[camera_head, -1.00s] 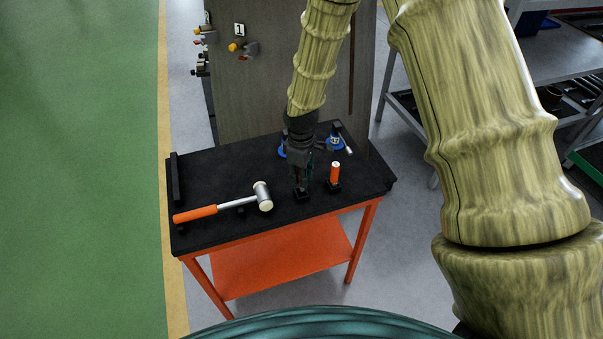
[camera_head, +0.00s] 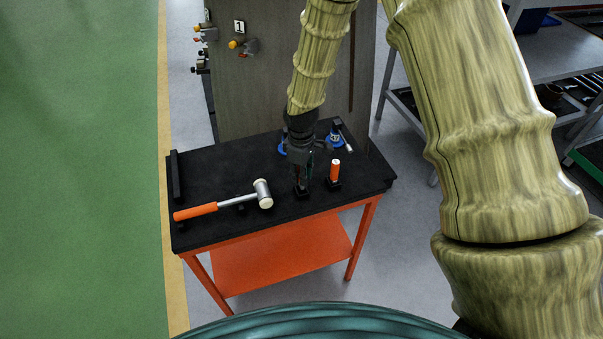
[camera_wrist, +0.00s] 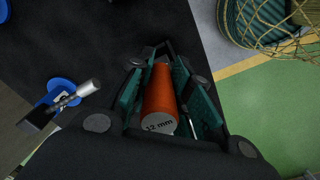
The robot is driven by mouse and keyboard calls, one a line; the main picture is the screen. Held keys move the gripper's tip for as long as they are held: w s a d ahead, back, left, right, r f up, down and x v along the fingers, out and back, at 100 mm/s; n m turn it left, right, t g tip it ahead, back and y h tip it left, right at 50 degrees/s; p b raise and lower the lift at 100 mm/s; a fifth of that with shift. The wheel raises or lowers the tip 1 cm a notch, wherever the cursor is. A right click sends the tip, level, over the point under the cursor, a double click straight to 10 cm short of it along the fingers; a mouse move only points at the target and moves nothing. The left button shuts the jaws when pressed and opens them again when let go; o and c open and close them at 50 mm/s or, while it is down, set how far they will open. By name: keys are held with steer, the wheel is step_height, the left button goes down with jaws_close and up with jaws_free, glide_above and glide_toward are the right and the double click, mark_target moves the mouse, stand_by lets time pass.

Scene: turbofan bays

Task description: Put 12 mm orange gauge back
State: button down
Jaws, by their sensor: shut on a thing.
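The 12 mm orange gauge (camera_wrist: 160,98), an orange cylinder with "12 mm" on its grey end, is between the fingers of my gripper (camera_wrist: 166,97) in the wrist view. In the head view my gripper hides the held gauge. I cannot tell whether its lower end is inside the block. Another orange gauge (camera_head: 335,170) with a pale top stands upright in a black block to the right, apart from my gripper.
A mallet (camera_head: 225,205) with an orange handle lies on the table's left. Blue-based tools (camera_head: 336,138) stand behind my gripper; one shows in the wrist view (camera_wrist: 62,92). A grey panel (camera_head: 270,80) rises behind the table. The table's left rear is clear.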

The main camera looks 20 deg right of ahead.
steer(key=shift+f+b, duration=0.85)
steer(key=shift+f, duration=1.1)
stand_by(2.1)
steer(key=c, duration=1.2)
jaws_free()
steer(key=shift+c, duration=0.2)
steer(key=shift+r, duration=0.15)
step_height(320, 180, up, 12)
steer(key=shift+f, duration=0.1)
